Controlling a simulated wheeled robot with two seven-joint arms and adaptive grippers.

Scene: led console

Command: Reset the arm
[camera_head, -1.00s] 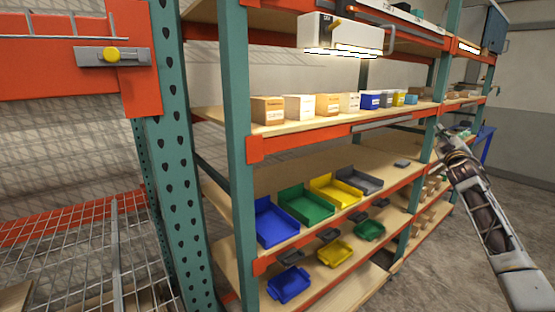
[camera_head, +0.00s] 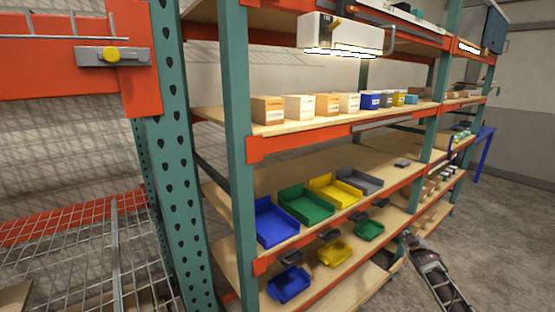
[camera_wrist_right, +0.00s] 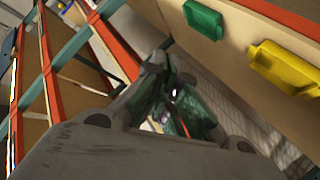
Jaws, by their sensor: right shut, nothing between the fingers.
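My right arm comes in at the lower right of the head view. Its gripper (camera_head: 410,238) is low, in front of the right part of the rack's lower shelves, and looks apart from the bins. In the right wrist view the gripper (camera_wrist_right: 172,78) is shut, with nothing seen held in it. A white lamp box (camera_head: 342,35) with a lit underside hangs under the top shelf, well above the gripper. My left gripper is not in view.
The rack has teal posts (camera_head: 238,160) and orange beams. Blue, green, yellow (camera_head: 335,191) and grey bins stand on a shelf, with smaller bins below. Small boxes (camera_head: 299,107) line the shelf above. Open floor (camera_head: 500,240) lies at the right.

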